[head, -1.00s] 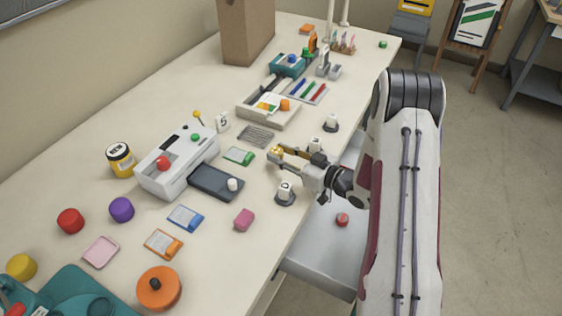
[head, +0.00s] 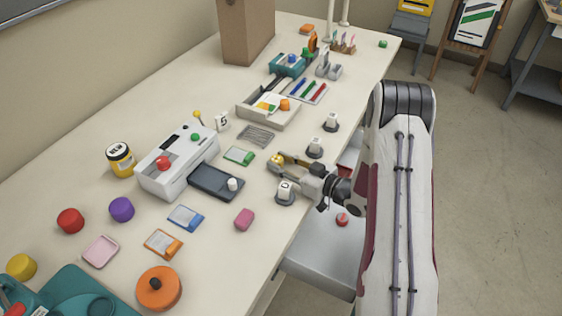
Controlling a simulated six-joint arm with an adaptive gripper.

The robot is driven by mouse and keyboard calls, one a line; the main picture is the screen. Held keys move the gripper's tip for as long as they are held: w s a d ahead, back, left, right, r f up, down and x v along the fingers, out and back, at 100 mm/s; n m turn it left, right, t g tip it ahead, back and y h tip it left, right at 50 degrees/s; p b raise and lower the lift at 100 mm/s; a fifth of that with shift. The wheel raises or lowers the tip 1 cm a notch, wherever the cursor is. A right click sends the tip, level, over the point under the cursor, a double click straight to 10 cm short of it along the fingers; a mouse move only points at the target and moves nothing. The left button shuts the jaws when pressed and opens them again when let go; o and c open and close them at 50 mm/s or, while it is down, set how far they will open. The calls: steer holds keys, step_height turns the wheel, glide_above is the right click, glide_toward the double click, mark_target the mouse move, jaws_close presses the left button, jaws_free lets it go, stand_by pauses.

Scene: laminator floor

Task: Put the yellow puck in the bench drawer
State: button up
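The yellow puck (head: 21,267) lies on the bench at the lower left edge of the head view, beside a teal machine. My gripper (head: 278,163) is over the right side of the bench, far from the puck. It has dark and yellowish fingers, with a small yellow patch at the tips. I cannot tell whether that is a fingertip or a held thing, nor how far the fingers are apart. The bench drawer (head: 318,262) is pulled out below the right bench edge. A red round thing lies in it, and my arm hides part of the drawer.
Red (head: 70,221) and purple (head: 121,209) pucks, a pink tray (head: 101,251) and an orange round thing (head: 158,289) are on the near bench. A white machine (head: 176,160) stands mid-bench. Small numbered stands, including one (head: 285,193) next to my gripper, line the right edge.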

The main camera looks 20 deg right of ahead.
steer(key=o, duration=0.4)
steer(key=shift+v, duration=3.9)
steer(key=shift+w+d, duration=0.1)
steer(key=shift+w, duration=0.05)
